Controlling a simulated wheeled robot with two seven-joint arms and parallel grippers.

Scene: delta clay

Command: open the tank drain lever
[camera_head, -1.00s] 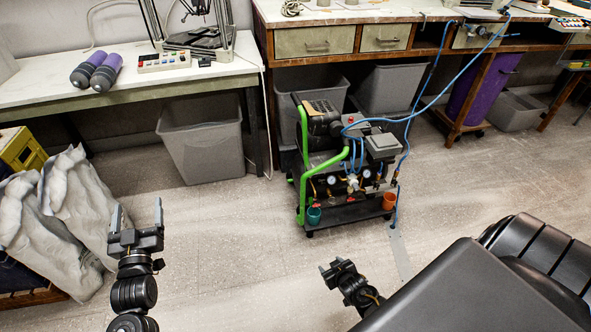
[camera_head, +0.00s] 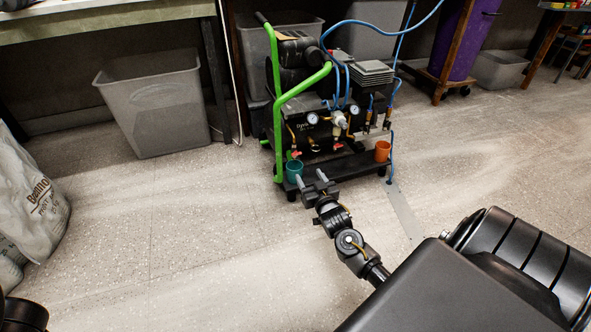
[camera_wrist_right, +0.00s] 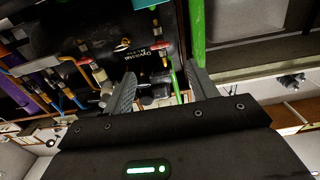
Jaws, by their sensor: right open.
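The compressor's black tank (camera_head: 318,131) sits low on a cart with a green handle frame (camera_head: 277,110). Two small red levers show on brass fittings under its front, a left one (camera_head: 296,153) and a right one (camera_head: 338,146); I cannot tell which is the drain lever. The wrist view shows red levers (camera_wrist_right: 160,46) and (camera_wrist_right: 86,61) beyond the fingers. My right gripper (camera_head: 311,178) is open, in front of the cart's lower edge, below the left lever. In the wrist view its fingers (camera_wrist_right: 160,86) stand apart with a dark fitting seen between them. My left gripper is out of view.
A teal cup (camera_head: 293,170) stands on the cart shelf beside my right fingers, and an orange cup (camera_head: 382,151) at its right. Blue hoses (camera_head: 340,70) rise from the compressor. A grey bin (camera_head: 155,105) and bags (camera_head: 30,200) are at the left. Floor in front is clear.

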